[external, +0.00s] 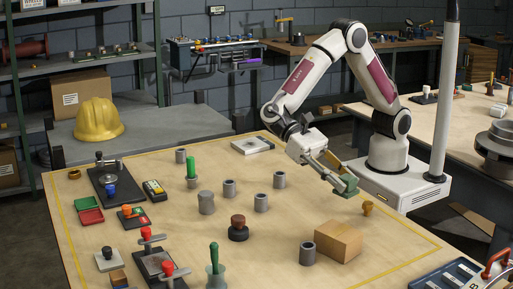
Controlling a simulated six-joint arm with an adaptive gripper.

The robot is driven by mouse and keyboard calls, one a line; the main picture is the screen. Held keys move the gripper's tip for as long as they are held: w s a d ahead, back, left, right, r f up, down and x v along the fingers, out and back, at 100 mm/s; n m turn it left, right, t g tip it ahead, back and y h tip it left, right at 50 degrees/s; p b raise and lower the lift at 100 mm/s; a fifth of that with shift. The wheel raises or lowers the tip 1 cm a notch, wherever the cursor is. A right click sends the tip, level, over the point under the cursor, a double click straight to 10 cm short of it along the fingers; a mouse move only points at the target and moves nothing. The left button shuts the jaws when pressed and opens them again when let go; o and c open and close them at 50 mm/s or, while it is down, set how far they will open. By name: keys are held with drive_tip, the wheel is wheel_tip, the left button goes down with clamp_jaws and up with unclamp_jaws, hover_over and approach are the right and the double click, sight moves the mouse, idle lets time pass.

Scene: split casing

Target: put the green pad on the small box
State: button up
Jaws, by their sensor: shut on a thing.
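My gripper (340,180) is shut on the green pad (347,186), a small grey-green piece at its fingertips. The fingers partly cover the pad. The small box (338,241) is a brown cardboard box standing on the table near its front right. My gripper and the pad are in the air, higher in the picture than the box and apart from it.
A grey cylinder (307,253) stands close to the box's left side. A small yellow-brown knob (367,207) is behind it to the right. A dark red-topped stamp (238,228) and several grey cylinders stand further left. The table in front of the box is clear.

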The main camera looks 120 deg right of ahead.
drive_tip(key=shift+m+t, duration=0.4)
drive_tip(key=shift+t, duration=0.2)
drive_tip(key=w+a+r, duration=0.1)
drive_tip(key=a, duration=0.1)
drive_tip(key=w+a+r, duration=0.1)
drive_tip(key=a, duration=0.1)
drive_tip(key=w+a+r, duration=0.1)
drive_tip(key=a, duration=0.1)
drive_tip(key=shift+w+r, duration=0.1)
drive_tip(key=shift+r, duration=0.2)
drive_tip(key=w, duration=0.1)
drive_tip(key=w+m+t, duration=0.1)
drive_tip(key=w+r, duration=0.1)
drive_tip(key=shift+w+a+r+m+t, duration=0.1)
drive_tip(key=shift+a+m+t, duration=0.2)
hover_over(335, 228)
drive_tip(key=shift+f, duration=3.15)
drive_tip(key=shift+f, duration=1.85)
drive_tip(key=shift+f, duration=0.15)
